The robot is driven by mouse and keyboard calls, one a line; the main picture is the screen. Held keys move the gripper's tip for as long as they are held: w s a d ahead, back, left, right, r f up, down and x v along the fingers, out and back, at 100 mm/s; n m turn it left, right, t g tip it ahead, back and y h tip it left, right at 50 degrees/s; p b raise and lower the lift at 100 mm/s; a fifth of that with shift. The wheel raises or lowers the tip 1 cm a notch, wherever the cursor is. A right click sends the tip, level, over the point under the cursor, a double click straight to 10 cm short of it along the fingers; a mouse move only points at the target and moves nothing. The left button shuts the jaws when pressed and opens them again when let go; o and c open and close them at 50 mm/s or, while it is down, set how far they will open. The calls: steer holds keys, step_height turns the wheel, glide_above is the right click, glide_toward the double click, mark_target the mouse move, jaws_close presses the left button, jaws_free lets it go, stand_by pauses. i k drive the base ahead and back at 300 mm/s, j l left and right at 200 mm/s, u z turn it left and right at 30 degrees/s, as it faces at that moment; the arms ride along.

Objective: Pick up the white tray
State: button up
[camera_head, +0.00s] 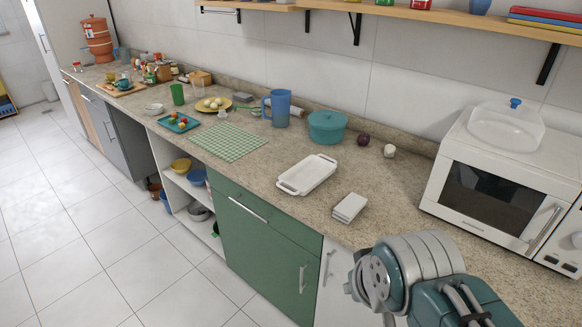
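The white tray (310,172) is a shallow rectangular dish with raised rims and a handle at each short end. It lies flat and appears empty on the speckled counter, near its front edge above the green cabinet. My arm (420,270), grey and teal, shows at the bottom right, in front of the counter and well apart from the tray. Its wrist hides most of my gripper; only small grey pieces show beside and below it, so I cannot tell the fingers' state.
A small white stack (349,207) lies right of the tray, towards the front edge. A teal pot (327,128) and a blue pitcher (279,108) stand behind. A checked green cloth (229,142) lies to the left. A white microwave (490,195) stands at the right.

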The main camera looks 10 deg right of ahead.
mark_target(301, 179)
steer(key=i+j+z, duration=0.5)
steer(key=z, duration=0.15)
steer(key=i+j+z, duration=0.1)
steer(key=j+z, duration=0.2)
steer(key=i+j+z, duration=0.1)
steer(key=j+z, duration=0.25)
